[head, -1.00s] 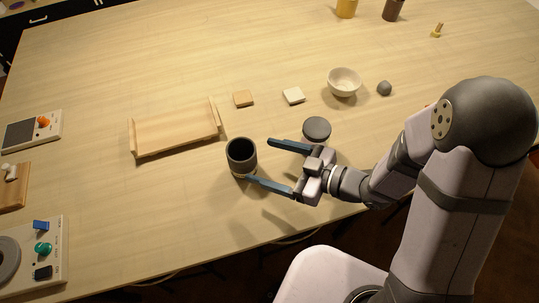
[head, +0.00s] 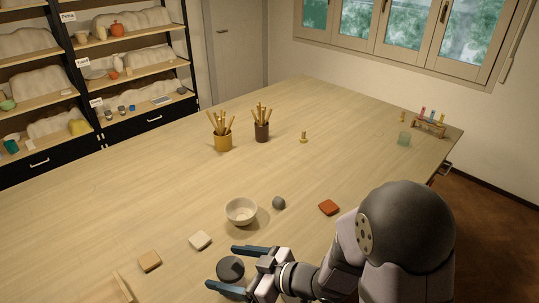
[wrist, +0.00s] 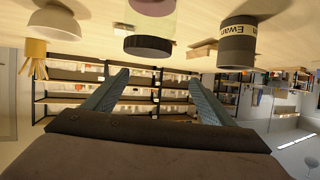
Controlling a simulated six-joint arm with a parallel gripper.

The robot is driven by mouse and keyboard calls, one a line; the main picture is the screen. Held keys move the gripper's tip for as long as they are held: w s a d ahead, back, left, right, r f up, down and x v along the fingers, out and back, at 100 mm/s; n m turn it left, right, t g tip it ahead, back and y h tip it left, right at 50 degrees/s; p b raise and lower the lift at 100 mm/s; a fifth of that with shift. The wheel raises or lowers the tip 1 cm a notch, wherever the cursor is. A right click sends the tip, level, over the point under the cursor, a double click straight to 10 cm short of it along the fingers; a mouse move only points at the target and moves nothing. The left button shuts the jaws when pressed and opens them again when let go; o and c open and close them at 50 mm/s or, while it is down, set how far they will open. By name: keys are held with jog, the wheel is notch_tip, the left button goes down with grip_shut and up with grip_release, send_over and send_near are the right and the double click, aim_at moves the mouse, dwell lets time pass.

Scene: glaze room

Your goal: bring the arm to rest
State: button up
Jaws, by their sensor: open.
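My gripper (head: 221,267) shows at the bottom of the head view, its two blue fingers spread. In the wrist view, which is upside down, the fingers of my gripper (wrist: 157,82) are apart with only distant shelves between them. A dark round lid (head: 230,268) appears between the fingers in the head view. In the wrist view the dark-lidded jar (wrist: 148,45) and a dark cup labelled "Ewan" (wrist: 237,43) stand clear of the fingers. The cup is outside the head view.
Pots of tools (head: 222,140) stand farther back. A wooden tray (head: 122,288) is cut off at the bottom.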

jog(key=w+d+f+m+t+h, duration=0.3)
jog(key=w+d+h, duration=0.35)
jog(key=d, duration=0.55)
jog(key=d+f+m+h, duration=0.1)
jog(key=d, duration=0.2)
jog(key=s+d+m+g+h+b, duration=0.1)
jog(key=d+m+h, duration=0.1)
jog(key=d, duration=0.1)
jog(key=d+f+m+h+b, duration=0.1)
jog(key=d, duration=0.2)
jog(key=shift+s+d+f+m+h, duration=0.3)
jog(key=shift+s+m+h, duration=0.05)
jog(key=shift+m, duration=0.05)
jog(key=s+d+m+g+b, duration=0.1)
jog(key=s+m+g, duration=0.1)
jog(key=s, duration=0.6)
jog(key=s+d+f+m+g+h+b, duration=0.1)
jog(key=s+d+m+g, duration=0.1)
jog(key=s+g, duration=0.3)
jog(key=s, duration=0.3)
jog(key=shift+d+f+m, duration=0.2)
jog(key=shift+f+m, duration=0.1)
jog(key=shift+m, duration=0.1)
